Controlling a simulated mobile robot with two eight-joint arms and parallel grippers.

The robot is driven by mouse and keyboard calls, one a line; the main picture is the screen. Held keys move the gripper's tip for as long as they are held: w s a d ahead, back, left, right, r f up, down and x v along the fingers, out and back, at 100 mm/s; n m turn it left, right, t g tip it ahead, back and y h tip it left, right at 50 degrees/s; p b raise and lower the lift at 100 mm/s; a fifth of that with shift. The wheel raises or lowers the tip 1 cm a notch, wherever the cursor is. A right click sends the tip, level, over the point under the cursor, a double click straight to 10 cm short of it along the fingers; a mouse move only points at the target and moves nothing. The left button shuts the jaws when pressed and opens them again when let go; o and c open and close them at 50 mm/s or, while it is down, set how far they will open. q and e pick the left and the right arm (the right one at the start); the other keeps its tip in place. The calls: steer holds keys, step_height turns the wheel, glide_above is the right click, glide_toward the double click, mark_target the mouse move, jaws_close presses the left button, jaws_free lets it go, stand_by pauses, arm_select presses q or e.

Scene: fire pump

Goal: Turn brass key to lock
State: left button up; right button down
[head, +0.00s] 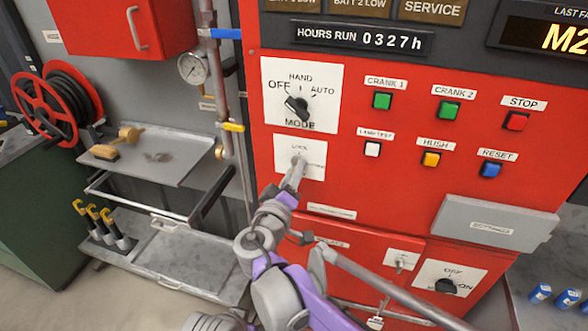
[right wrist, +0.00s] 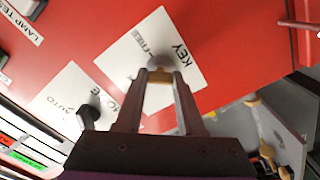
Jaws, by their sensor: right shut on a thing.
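The key switch plate (head: 311,148) is a white square on the red panel, below the mode switch; its lettering includes LOCK. My right gripper (head: 296,172) reaches it from below and covers its lower middle, hiding the key in the head view. In the right wrist view, my right gripper (right wrist: 160,80) is shut on the brass key (right wrist: 159,77), of which a small brass part shows between the fingertips. The key stands at the grey round lock (right wrist: 160,62) on the white plate (right wrist: 185,65). The key's exact angle is hard to tell. My left gripper is not in view.
The mode switch (head: 297,108) sits just above the plate. Push buttons, including a white one (head: 372,149), lie to the right. A grey settings box (head: 495,228) juts out at lower right. A pipe with a yellow-handled valve (head: 233,127) and a metal shelf (head: 150,158) stand left.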

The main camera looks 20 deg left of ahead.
steer(key=shift+n+p, duration=0.55)
steer(key=shift+n, duration=3.25)
steer(key=c, duration=0.5)
jaws_free()
steer(key=shift+s, duration=0.1)
